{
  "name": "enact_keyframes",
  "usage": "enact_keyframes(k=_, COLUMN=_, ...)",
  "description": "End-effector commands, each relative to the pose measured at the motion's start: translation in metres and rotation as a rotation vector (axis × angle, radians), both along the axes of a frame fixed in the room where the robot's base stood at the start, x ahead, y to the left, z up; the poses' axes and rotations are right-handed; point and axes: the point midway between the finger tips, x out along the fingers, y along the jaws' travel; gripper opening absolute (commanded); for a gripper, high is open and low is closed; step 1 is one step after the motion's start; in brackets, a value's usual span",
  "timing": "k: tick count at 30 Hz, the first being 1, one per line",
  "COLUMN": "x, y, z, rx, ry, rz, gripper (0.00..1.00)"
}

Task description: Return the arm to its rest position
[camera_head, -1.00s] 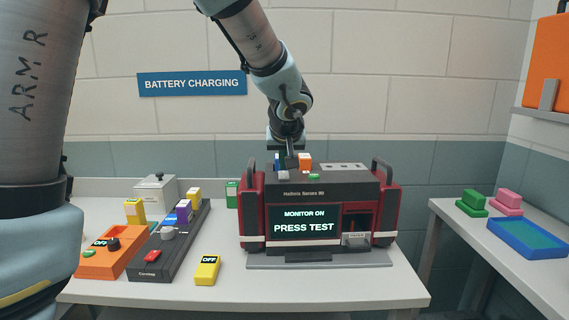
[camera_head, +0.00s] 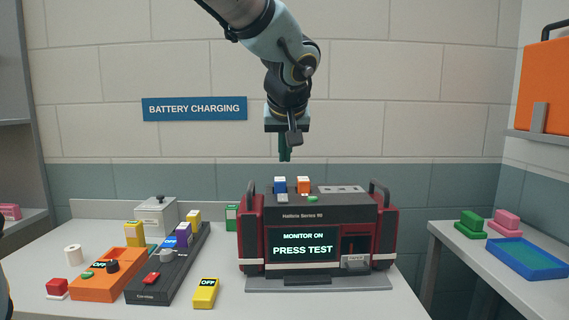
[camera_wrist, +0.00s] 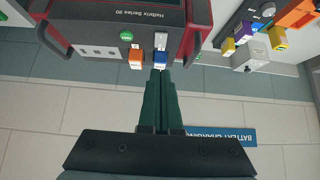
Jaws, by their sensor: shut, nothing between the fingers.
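My gripper (camera_head: 285,152) hangs above and behind the monitor (camera_head: 318,225), apart from it, with its fingers pointing down. In the wrist view its two dark green fingers (camera_wrist: 160,80) lie together with nothing between them. The monitor is red and black, and its screen reads "MONITOR ON" and "PRESS TEST". The blue block also shows just beyond the fingertips in the wrist view (camera_wrist: 159,58).
On the white table (camera_head: 220,290) stand an orange box (camera_head: 108,275), a dark charger strip (camera_head: 165,275), a yellow "OFF" block (camera_head: 205,293) and a grey lidded box (camera_head: 156,215). A side table at right holds a blue tray (camera_head: 527,258) and green and pink blocks. The air around my gripper is clear.

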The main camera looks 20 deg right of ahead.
Motion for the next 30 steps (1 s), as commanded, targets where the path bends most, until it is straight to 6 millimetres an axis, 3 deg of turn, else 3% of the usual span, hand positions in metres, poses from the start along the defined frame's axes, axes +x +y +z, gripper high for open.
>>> enact_keyframes(k=15, x=-0.001, y=0.001, z=0.001, rx=0.000, ry=0.000, rz=0.000, gripper=0.00)
enact_keyframes(k=19, x=0.007, y=0.015, z=-0.012, rx=0.023, ry=0.021, rz=0.013, gripper=0.00)
enact_keyframes(k=23, x=0.025, y=0.064, z=-0.051, rx=0.089, ry=0.095, rz=0.053, gripper=0.00)
enact_keyframes(k=26, x=0.035, y=0.120, z=-0.092, rx=0.142, ry=0.183, rz=0.093, gripper=0.00)
enact_keyframes(k=30, x=0.032, y=0.196, z=-0.145, rx=0.181, ry=0.314, rz=0.149, gripper=0.00)
